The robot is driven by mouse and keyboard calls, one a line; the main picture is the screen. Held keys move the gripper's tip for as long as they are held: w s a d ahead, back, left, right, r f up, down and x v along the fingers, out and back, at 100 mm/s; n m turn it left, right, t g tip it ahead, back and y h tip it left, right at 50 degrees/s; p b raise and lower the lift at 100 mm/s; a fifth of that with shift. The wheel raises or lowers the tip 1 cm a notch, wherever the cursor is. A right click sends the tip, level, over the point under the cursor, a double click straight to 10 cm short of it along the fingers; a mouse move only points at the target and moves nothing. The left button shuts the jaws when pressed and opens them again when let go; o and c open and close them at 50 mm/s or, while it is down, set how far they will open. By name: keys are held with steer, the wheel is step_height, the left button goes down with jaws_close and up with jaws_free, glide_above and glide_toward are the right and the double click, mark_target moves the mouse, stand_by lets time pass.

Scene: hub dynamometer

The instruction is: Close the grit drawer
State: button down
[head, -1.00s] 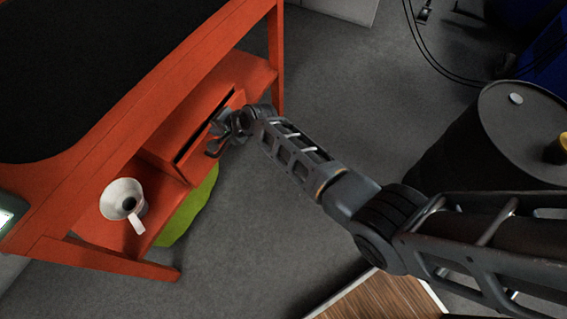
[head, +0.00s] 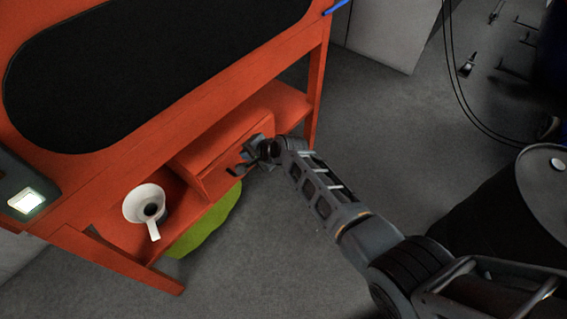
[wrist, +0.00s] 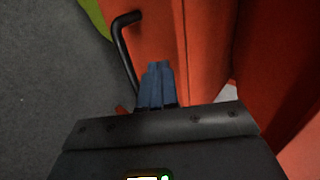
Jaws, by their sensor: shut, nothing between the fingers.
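The grit drawer (head: 222,174) is an orange box front under the bench, on its lower shelf. No open gap shows above its front in the head view. Its black bar handle (head: 238,171) also shows in the wrist view (wrist: 127,50), left of my fingers. My gripper (head: 254,147) is at the right part of the drawer front. In the wrist view my gripper's blue fingers (wrist: 156,80) are together and empty, pointing at the orange front (wrist: 158,38), beside the handle. I cannot tell whether the fingertips touch it.
A white funnel-like cup (head: 146,203) stands on the shelf (head: 110,228) left of the drawer. A green thing (head: 207,229) lies below the shelf. A dark drum (head: 540,190) stands at the right. Grey floor (head: 290,235) is clear in front of the bench.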

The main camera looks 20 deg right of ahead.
steer(key=p+v, duration=0.3)
steer(key=v, duration=0.8)
steer(key=shift+s+d+f, duration=0.3)
steer(key=shift+s, duration=0.05)
steer(key=s+d+r+n+t+h+p, duration=0.1)
steer(key=s+d+n+t+h, duration=0.15)
steer(key=s, duration=1.15)
steer(key=s+d+r+n+t+h+p, duration=0.1)
steer(key=s+d+r+n, duration=0.15)
steer(key=s, duration=1.15)
steer(key=s+d+r+n+t, duration=0.1)
steer(key=s+r+n, duration=0.2)
steer(key=s+r, duration=0.5)
steer(key=s+d+r+n+t+h+p, duration=0.1)
steer(key=s+r+n, duration=0.3)
steer(key=s+r, duration=0.5)
step_height(320, 180, up, 7)
steer(key=shift+s+d+f+t, duration=0.2)
steer(key=shift+s+d+t, duration=0.1)
steer(key=shift+d+t, duration=0.35)
